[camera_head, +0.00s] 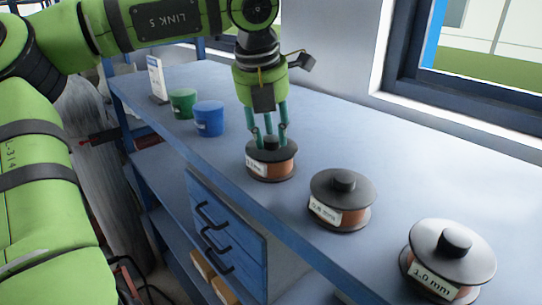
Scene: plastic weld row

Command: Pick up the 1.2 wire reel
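Three wire reels with black flanges, copper-coloured windings and white labels stand in a row on the blue bench. My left gripper (269,139) points straight down over the farthest reel (272,172), its green fingers around the black knob on top. I cannot tell whether the fingers press on the knob or stand just clear of it. That reel sits upright on the bench; its label is too small to read surely. The middle reel's label (325,211) seems to read 0.8 mm. The nearest reel (462,244) reads 1.0 mm. My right gripper is out of view.
A blue pot (209,119) and a green pot (183,103) stand on the bench (345,130) beyond the reels, with a small white sign (157,79) behind them. Blue drawers (226,232) sit below the front edge. The bench toward the window is clear.

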